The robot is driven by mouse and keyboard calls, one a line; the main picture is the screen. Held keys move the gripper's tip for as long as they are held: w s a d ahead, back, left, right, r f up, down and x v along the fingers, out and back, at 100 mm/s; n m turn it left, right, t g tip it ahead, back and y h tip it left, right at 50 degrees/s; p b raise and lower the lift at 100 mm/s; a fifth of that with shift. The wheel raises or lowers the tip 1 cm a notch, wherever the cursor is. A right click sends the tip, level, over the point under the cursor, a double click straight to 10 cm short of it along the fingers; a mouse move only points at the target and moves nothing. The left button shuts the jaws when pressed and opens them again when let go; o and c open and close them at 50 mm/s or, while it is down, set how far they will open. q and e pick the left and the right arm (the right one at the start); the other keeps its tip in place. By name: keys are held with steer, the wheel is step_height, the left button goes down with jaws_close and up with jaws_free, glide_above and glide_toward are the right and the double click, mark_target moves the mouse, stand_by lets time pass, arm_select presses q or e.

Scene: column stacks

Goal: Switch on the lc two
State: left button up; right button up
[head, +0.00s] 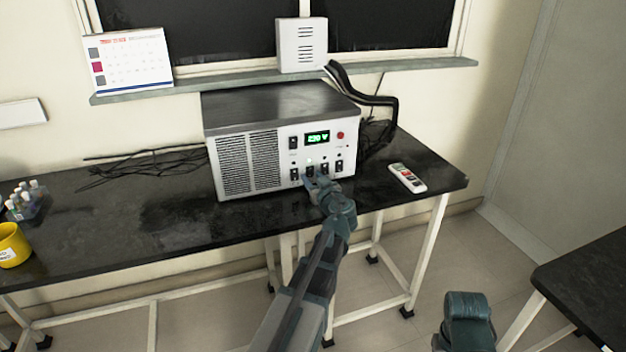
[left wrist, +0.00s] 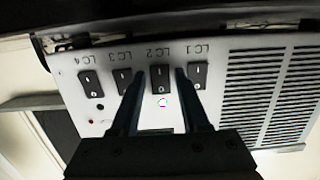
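The power unit (head: 285,140) is a grey-white box with a vent grille and a green display on the bench. Its row of black rockers shows upside down in the left wrist view, labelled LC 4 to LC 1 from left to right. The LC 2 switch (left wrist: 160,80) sits between the two fingers of my left gripper (left wrist: 160,74); the fingers are apart, with nothing held. A small light (left wrist: 162,103) by LC 2 looks bright. In the head view my left gripper (head: 317,184) is at the unit's lower front. I cannot tell if the fingertips touch the panel.
A remote-like device (head: 407,178) lies right of the unit. Black cables (head: 150,163) lie left on the black bench (head: 120,225). A yellow mug (head: 13,245) and a rack of bottles (head: 27,203) stand at the far left. Another dark table (head: 590,285) is at right.

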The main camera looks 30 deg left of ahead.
arm_select(q)
steer(key=p+v, duration=0.1)
steer(key=v, duration=1.2)
steer(key=shift+s+d+p, duration=0.25)
steer(key=shift+s+p, duration=0.05)
steer(key=shift+p, duration=0.1)
